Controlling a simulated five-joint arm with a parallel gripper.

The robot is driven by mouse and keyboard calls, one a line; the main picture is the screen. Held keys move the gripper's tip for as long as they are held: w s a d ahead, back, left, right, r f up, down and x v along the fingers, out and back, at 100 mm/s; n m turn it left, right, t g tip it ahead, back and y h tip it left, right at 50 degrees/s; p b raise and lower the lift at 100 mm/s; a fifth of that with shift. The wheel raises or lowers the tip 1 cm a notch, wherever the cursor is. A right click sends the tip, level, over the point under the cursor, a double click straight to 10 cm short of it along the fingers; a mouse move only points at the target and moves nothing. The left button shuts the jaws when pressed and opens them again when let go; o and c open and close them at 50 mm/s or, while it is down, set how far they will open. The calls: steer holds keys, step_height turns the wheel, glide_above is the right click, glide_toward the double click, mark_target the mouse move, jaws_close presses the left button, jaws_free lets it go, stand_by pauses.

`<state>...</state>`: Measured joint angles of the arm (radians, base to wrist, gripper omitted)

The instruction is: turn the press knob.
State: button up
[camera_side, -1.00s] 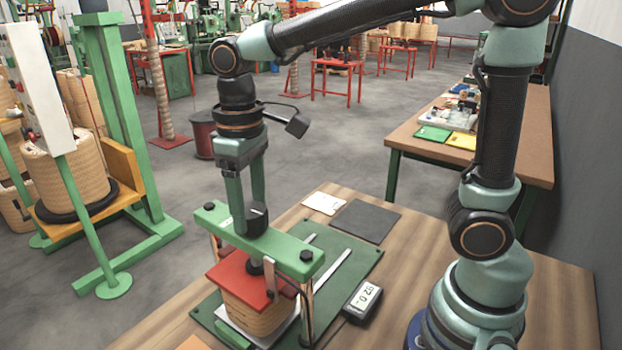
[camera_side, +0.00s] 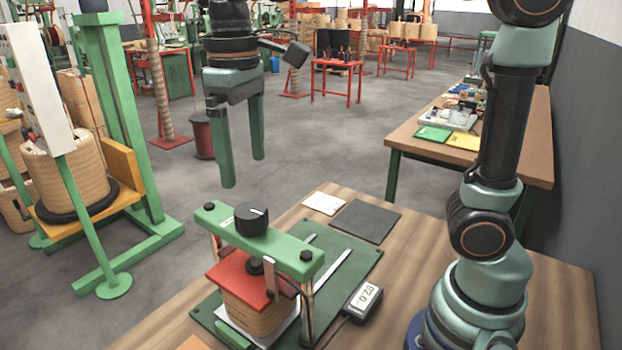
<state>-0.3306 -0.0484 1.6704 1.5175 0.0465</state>
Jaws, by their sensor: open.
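The press stands on the wooden table, with a green crossbar (camera_side: 287,249) on posts. A black press knob (camera_side: 251,219) with a white mark sits upright on top of the crossbar. A red plate (camera_side: 241,276) under the crossbar rests on a tan wound coil (camera_side: 259,314). My gripper (camera_side: 243,172) is above the knob and a little to its left in the picture. Its two green fingers are spread apart and empty, clear of the knob. The underside of the knob and the far side of the coil are hidden.
A green stand (camera_side: 118,130) with coils is at the left.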

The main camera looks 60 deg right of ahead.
steer(key=shift+r, duration=1.8)
steer(key=s+d+f+m+t, duration=0.3)
steer(key=s+d+f+t, duration=0.2)
steer(key=d+f, duration=0.5)
steer(key=shift+d+f+t, duration=0.2)
steer(key=shift+d+t, duration=0.1)
steer(key=shift+d, duration=0.45)
steer(key=shift+r, duration=0.1)
